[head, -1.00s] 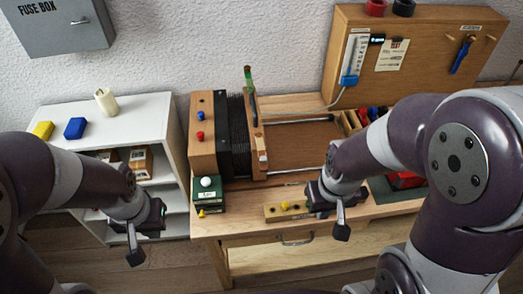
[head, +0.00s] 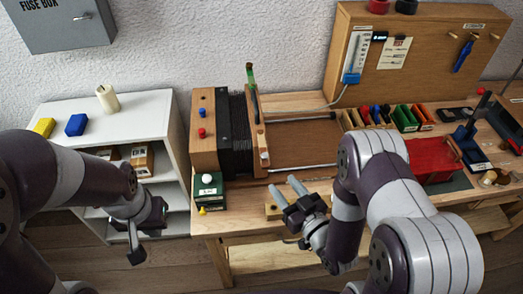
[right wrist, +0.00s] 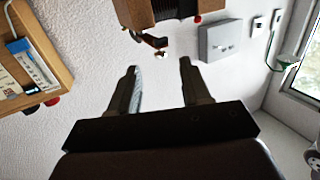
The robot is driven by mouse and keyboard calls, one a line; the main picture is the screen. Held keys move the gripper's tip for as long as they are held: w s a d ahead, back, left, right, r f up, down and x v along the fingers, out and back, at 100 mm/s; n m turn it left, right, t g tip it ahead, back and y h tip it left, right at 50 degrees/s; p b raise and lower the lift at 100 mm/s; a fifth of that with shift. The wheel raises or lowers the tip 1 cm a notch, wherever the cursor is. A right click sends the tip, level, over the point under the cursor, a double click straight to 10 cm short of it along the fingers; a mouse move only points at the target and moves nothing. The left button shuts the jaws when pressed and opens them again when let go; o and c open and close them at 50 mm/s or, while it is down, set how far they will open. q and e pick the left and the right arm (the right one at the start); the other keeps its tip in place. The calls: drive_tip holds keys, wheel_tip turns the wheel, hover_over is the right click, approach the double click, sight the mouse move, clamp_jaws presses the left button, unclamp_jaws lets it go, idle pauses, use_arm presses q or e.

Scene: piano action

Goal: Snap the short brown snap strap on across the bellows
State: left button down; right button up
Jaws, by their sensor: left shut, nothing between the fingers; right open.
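The black pleated bellows (head: 238,132) stands on the bench between a wooden end block (head: 202,130) with red and blue knobs and an upright wooden frame (head: 259,135). In the right wrist view the bellows (right wrist: 170,8) shows at the top edge. I cannot make out the short brown snap strap for certain in any view. My right gripper (head: 286,187) is open and empty, in front of and to the right of the bellows, its pale fingers pointing up and left; its fingers also show in the right wrist view (right wrist: 158,85). My left gripper (head: 136,256) is shut and empty, low in front of the white shelf.
A dark green box (head: 208,194) with a white ball sits at the bench's front left. A wooden block (head: 272,212) is partly hidden by my right gripper. Small bins (head: 405,118) and a red box (head: 430,160) stand to the right. A white shelf (head: 140,112) is at the left.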

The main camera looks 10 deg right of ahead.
sight(267, 159)
drive_tip(key=shift+t, duration=0.4)
drive_tip(key=p+x, duration=0.1)
drive_tip(key=x, duration=0.3)
drive_tip(key=r+p+x, duration=0.1)
drive_tip(key=x, duration=0.3)
drive_tip(key=p+x, duration=0.1)
drive_tip(key=x, duration=0.4)
drive_tip(key=shift+d+r, duration=0.15)
drive_tip(key=shift+r, duration=0.1)
clamp_jaws()
